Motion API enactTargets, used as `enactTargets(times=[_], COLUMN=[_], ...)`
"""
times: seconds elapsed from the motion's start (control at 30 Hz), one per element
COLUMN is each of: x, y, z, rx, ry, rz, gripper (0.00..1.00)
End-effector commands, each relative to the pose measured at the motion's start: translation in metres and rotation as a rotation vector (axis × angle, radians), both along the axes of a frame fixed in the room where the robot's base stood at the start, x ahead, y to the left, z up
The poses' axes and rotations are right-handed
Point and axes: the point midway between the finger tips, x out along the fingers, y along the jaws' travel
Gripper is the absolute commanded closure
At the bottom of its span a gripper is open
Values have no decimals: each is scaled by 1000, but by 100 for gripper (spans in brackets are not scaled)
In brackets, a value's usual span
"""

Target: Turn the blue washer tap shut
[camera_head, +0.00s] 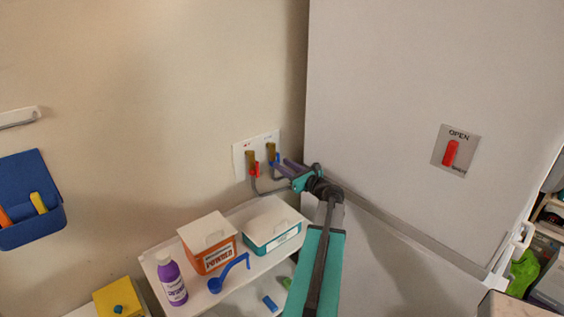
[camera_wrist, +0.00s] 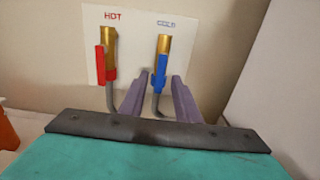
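The blue washer tap (camera_wrist: 160,72) has an upright blue lever on a brass pipe under the "COLD" label. It also shows in the head view (camera_head: 277,158), partly behind my gripper. My gripper (camera_head: 285,164) points at it from the right. In the wrist view the two purple fingers of my gripper (camera_wrist: 160,77) are apart, with the blue lever seen between their tips. The fingers are open and hold nothing; I cannot tell how far the tips are from the lever. The red tap (camera_wrist: 106,65), under "HOT", stands to the left, its lever also upright.
Both taps sit on a white wall plate (camera_head: 239,153). Grey hoses curve down from them. A white shelf (camera_head: 239,281) below bears an orange box (camera_head: 208,245), a white-and-teal box (camera_head: 272,222), a purple bottle (camera_head: 171,279) and a blue scoop (camera_head: 230,275). A large pale cabinet (camera_head: 400,90) stands right.

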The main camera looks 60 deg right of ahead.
Motion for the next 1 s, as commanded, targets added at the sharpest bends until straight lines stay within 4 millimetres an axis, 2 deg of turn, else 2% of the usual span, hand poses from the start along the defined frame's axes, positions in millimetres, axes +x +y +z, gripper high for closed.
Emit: enactTargets(times=[0.2,0.57,0.73,0.77,1.0], x=[15,17,16,16,15], y=[-6,-6,-7,-7,-8], z=[1,0,0,0,0], rx=[0,0,0,0,-3], ry=[-1,0,0,0,1], rz=[0,-1,-2,-2,-3], gripper=[70,70,97,100,100])
